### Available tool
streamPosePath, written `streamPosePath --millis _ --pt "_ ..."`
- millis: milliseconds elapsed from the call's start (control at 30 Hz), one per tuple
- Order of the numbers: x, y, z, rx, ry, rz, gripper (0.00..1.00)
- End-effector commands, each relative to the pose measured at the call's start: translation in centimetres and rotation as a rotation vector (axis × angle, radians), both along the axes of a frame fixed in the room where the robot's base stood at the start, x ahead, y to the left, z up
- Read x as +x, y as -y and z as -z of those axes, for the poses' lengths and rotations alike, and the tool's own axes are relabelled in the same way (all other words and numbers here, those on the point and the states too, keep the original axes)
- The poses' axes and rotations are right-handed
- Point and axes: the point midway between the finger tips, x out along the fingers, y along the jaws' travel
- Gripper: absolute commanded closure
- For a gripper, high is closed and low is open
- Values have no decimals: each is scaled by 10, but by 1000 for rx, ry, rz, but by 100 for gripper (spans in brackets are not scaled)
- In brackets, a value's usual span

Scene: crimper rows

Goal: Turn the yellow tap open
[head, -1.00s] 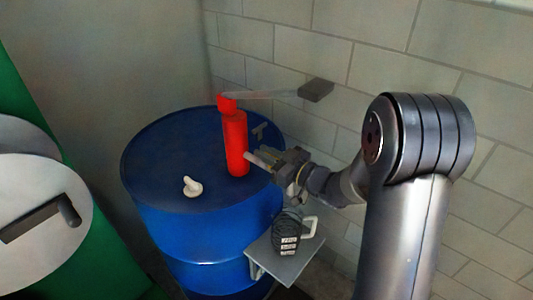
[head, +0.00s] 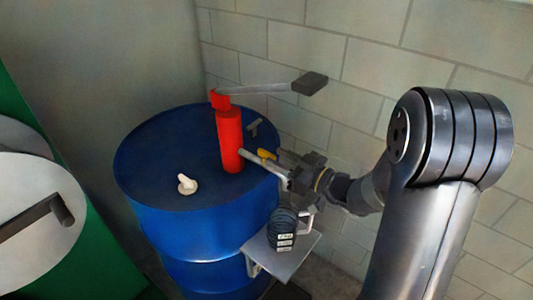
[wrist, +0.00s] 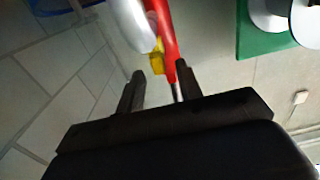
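The yellow tap handle (head: 267,154) shows as a small yellow piece on a pale pipe (head: 250,157) beside the red cylinder, over the blue drum. My gripper (head: 284,168) is just right of the handle, and its fingers partly overlap the pipe's end. In the wrist view the yellow handle (wrist: 157,62) lies just beyond the fingertips, between the shiny pipe (wrist: 136,24) and the red cylinder (wrist: 164,32). My two fingers (wrist: 158,78) stand apart there with nothing gripped between them. Whether a finger touches the handle I cannot tell.
The red cylinder (head: 230,140) on the blue drum (head: 155,150) carries a long grey lever (head: 265,89). A white knob (head: 187,184) sits on the lid. A small shelf (head: 290,263) with a dark coiled item (head: 282,228) is below my gripper. A block wall (head: 370,70) stands behind.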

Motion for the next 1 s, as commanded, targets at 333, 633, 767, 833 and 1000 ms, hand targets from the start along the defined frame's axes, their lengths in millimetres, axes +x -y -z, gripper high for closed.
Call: streamPosePath --millis 333,633,767,833,1000 --pt "-25 34 0 1 1 1 65" --pt "-28 36 0 1 0 -1 65" --pt "-27 35 0 1 0 -1 65" --pt "-26 33 0 1 0 -2 65" --pt "-16 20 0 1 -1 -4 65"
